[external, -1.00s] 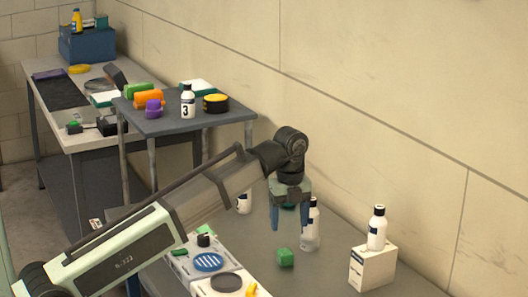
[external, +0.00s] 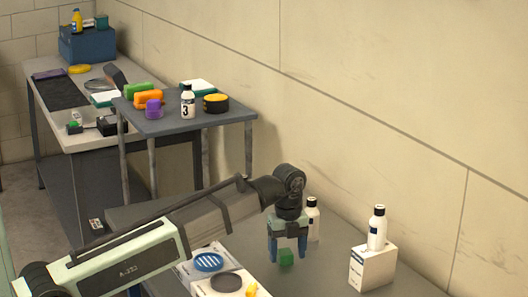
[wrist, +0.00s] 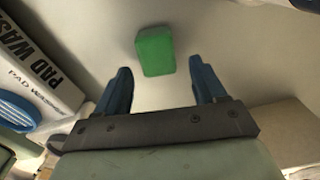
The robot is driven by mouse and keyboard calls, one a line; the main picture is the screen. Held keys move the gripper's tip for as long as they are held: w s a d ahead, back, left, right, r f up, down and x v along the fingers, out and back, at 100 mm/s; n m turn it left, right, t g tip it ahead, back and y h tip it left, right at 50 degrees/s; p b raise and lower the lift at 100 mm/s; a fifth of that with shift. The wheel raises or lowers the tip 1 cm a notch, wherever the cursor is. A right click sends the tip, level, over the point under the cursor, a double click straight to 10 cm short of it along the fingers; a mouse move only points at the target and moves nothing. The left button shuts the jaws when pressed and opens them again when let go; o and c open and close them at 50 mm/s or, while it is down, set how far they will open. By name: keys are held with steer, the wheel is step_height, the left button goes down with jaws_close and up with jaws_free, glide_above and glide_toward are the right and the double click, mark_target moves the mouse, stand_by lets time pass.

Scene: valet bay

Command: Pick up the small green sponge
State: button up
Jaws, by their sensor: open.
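The small green sponge (external: 286,257) is a green block lying on the grey table. In the wrist view the sponge (wrist: 155,51) sits just beyond the blue fingertips, a little left of the middle of the gap. My gripper (external: 288,258) is open and points down, with its fingers around or just above the sponge in the external view. In the wrist view my gripper (wrist: 162,76) has nothing between its fingers. I cannot tell the exact height of the fingertips over the table.
A white box (external: 372,268) with a bottle (external: 377,228) on it stands to the right. Another white bottle (external: 312,220) stands just behind my gripper. Pad boxes (external: 222,283) with round pads lie to the left; one labelled box (wrist: 40,68) shows in the wrist view.

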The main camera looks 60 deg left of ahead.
steer(key=shift+f, duration=0.9)
steer(key=c, duration=1)
steer(key=shift+r, duration=0.15)
steer(key=shift+c, duration=0.2)
